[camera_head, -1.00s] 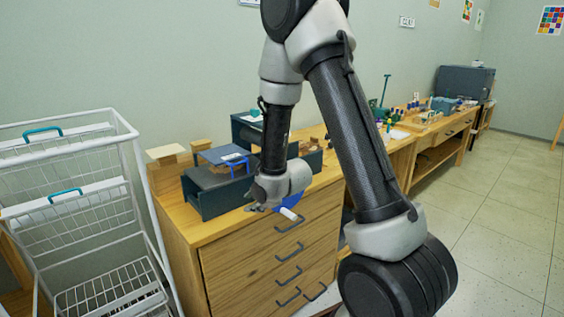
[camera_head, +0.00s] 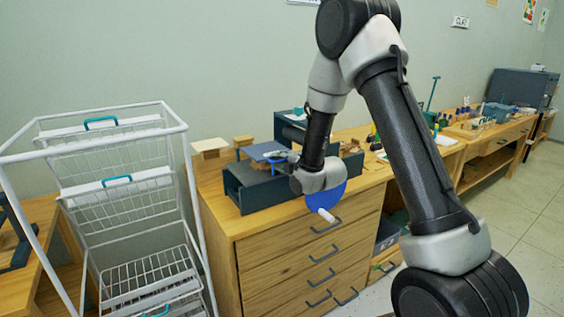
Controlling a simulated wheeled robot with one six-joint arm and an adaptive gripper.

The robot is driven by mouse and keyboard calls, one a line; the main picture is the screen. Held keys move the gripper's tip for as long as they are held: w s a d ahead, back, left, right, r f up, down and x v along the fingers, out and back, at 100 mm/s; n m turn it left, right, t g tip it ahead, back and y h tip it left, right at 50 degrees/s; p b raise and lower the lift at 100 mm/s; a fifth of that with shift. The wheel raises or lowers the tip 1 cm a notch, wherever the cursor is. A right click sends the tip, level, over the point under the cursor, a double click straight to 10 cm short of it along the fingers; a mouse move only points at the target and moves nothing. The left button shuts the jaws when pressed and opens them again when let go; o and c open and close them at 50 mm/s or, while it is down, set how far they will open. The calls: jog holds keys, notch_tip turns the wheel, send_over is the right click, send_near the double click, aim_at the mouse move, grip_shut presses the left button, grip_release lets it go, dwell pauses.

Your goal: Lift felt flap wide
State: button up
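A dark blue-grey open box (camera_head: 246,193) lies on the wooden drawer cabinet. A flat blue-grey panel (camera_head: 262,151) shows above it, with a small blue frame-like piece beside it; I cannot tell whether this panel is the felt flap. My gripper (camera_head: 291,164) is at the right part of the box, beyond my grey wrist. Its fingers are small and mostly hidden, so I cannot tell their opening or any contact. A blue disc (camera_head: 329,199) with a white cylinder (camera_head: 326,215) shows just below my wrist, over the cabinet's front edge.
The drawer cabinet (camera_head: 285,262) has dark handles. A white wire rack (camera_head: 128,220) stands close on its left. A long wooden bench (camera_head: 492,147) with tools and small items runs along the wall at right. The floor at right is clear.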

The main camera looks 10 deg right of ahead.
jog(key=shift+w, duration=0.2)
jog(key=shift+a, duration=0.1)
jog(key=shift+c, duration=0.5)
grip_shut()
